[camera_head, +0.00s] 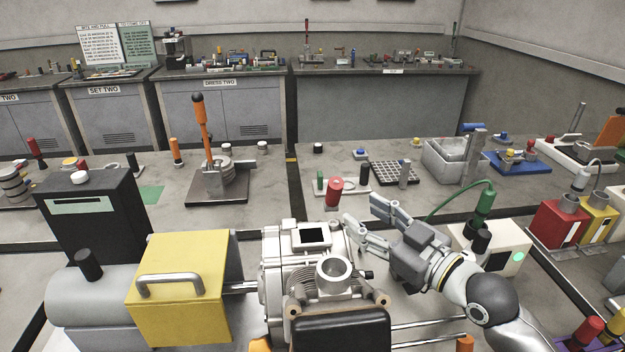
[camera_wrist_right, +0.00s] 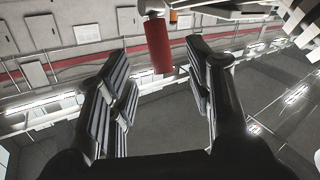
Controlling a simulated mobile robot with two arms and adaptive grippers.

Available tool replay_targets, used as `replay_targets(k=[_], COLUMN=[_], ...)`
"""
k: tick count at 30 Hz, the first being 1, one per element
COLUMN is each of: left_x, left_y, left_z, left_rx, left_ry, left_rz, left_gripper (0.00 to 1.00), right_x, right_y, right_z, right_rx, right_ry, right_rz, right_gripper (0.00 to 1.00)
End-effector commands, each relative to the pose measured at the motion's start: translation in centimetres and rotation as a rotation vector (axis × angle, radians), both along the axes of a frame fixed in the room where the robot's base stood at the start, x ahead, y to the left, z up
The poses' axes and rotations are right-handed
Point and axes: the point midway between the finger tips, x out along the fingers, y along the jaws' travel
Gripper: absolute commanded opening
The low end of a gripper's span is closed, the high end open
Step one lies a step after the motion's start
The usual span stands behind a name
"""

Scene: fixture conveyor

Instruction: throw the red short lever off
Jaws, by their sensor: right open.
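A short red grip (camera_head: 335,192), which looks like the red short lever, stands upright behind the grey machine housing in the head view. In the right wrist view the red grip (camera_wrist_right: 158,45) hangs between and beyond the open fingertips (camera_wrist_right: 153,62), touching neither finger. My left gripper is not in view.
A grey machine housing (camera_head: 280,270) with a round port and a yellow box (camera_head: 190,300) with a handle stand in front. A black grid tray (camera_head: 393,173) lies behind the gripper.

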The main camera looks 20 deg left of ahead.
Motion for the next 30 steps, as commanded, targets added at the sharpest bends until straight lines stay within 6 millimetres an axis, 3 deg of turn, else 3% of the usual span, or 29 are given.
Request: replay_targets(k=[4, 9, 13, 22, 30], left_x=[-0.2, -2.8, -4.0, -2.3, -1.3], left_y=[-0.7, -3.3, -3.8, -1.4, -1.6], left_z=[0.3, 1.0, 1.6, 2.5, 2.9], left_rx=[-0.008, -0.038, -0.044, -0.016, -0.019], left_ry=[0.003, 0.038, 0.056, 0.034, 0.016], left_rz=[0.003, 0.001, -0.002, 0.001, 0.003], left_gripper=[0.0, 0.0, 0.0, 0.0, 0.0], right_x=[0.6, 2.0, 3.3, 5.7, 6.4], right_y=[0.6, 2.7, 4.5, 7.7, 8.7], right_z=[0.3, 0.5, 0.5, 0.2, 0.1], right_rx=[0.004, 0.005, 0.004, 0.003, 0.002], right_ry=[-0.004, -0.004, -0.003, -0.002, -0.004], right_rz=[0.001, 0.003, 0.002, 0.001, 0.001], right_gripper=[0.48, 0.48, 0.48, 0.48, 0.48])
